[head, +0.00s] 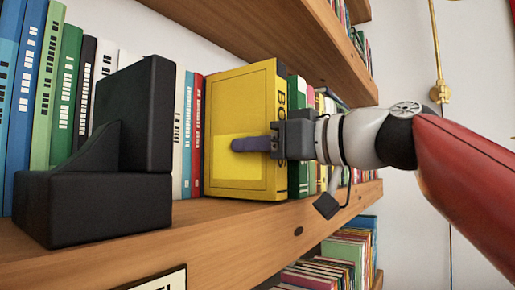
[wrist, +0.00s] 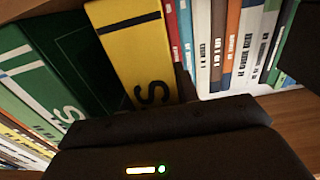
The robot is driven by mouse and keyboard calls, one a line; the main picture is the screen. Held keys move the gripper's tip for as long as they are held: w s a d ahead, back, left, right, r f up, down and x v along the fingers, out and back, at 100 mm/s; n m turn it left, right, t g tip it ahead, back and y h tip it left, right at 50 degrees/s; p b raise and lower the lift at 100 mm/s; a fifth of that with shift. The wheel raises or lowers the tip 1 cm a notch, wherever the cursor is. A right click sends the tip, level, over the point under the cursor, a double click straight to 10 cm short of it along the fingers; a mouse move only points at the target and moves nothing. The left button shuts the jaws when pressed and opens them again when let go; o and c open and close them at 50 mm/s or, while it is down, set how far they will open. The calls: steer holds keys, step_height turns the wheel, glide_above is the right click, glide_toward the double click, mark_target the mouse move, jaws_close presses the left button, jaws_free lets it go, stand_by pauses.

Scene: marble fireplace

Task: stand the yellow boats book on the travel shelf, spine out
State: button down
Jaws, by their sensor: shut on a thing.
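The yellow boats book (head: 232,105) is upright at a gap in the row on the wooden shelf (head: 235,225), its bottom at or very near the board. Its cover faces left and its lettered spine faces outward, right in the head view; it sticks out past the neighbouring books. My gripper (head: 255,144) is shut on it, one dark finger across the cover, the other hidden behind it. The wrist view shows the yellow spine (wrist: 140,50) with black letters, beyond the dark gripper body.
A red book (head: 196,135) stands left of the yellow one, green books (head: 298,120) right of it. A black bookend (head: 130,120) stands nearer on the shelf. An upper shelf (head: 270,35) hangs above; more books (head: 345,250) fill the shelf below.

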steer(key=shift+f+b, duration=0.25)
steer(key=shift+b, duration=0.05)
steer(key=c, duration=1)
jaws_free()
steer(key=shift+c, duration=0.2)
steer(key=shift+r, duration=0.2)
steer(key=shift+s+d+r+p, duration=0.1)
steer(key=shift+s+d+p, duration=0.1)
steer(key=shift+p, duration=0.1)
steer(key=v, duration=1.1)
steer(key=shift+s+d+b, duration=0.2)
steer(key=shift+b, duration=0.25)
